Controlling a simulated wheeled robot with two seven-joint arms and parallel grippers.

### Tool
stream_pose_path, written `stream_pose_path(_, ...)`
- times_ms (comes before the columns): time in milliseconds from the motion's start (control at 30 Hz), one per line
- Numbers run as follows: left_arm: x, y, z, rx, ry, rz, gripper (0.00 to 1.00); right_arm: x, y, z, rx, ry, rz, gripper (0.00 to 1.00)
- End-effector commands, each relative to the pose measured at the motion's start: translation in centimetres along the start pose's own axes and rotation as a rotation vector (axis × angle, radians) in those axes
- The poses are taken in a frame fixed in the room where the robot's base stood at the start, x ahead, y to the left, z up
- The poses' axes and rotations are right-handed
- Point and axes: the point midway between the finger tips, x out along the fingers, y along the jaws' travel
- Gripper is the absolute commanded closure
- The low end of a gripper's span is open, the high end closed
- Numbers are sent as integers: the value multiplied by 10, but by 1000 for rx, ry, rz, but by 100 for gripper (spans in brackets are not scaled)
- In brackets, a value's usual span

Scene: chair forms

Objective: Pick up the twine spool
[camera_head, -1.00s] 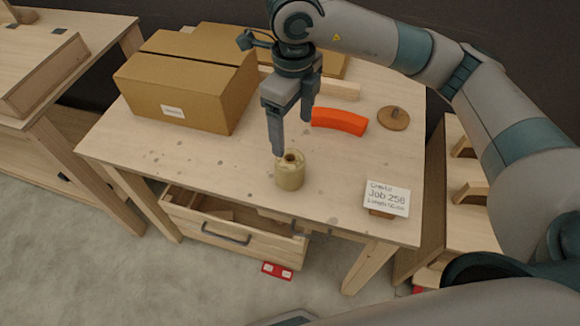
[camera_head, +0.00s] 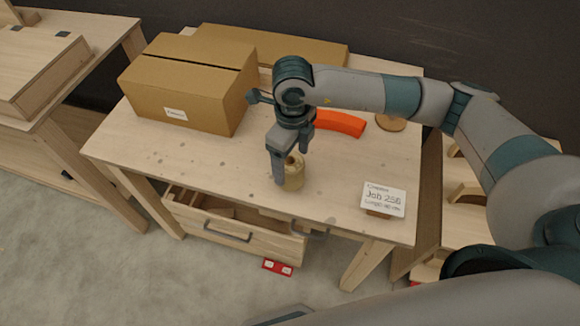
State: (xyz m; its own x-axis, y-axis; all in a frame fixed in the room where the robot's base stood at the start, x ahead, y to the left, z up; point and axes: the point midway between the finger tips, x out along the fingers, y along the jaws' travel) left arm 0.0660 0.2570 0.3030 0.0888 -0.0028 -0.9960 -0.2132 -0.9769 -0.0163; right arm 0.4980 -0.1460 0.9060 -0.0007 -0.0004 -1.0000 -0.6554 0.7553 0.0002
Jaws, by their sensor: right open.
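The twine spool (camera_head: 293,175) is a small tan cylinder with a hole in its top, upright near the front edge of the wooden table (camera_head: 150,155). My right gripper (camera_head: 291,166) points down at the spool and is open. One finger is in front of the spool's left side and the other is behind its upper right. I cannot tell whether the fingers touch it. My left gripper is not in view.
A large cardboard box (camera_head: 180,95) stands left of the gripper. An orange curved piece (camera_head: 342,123) and a round wooden disc (camera_head: 391,123) lie behind. A job card (camera_head: 384,198) stands at the front right. A drawer (camera_head: 235,230) is open below the table.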

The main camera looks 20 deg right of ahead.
Motion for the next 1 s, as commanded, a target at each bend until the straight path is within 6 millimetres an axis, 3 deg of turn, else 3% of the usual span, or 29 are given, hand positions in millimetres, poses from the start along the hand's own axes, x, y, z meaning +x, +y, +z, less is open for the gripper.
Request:
stream_pose_path(200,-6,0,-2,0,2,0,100,16,0,0,0,0,0,24)
stream_pose_path(667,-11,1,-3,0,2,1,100,21,0,1,0,1,1,24)
stream_pose_path(1000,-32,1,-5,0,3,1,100,60,0,4,1,2,1,24)
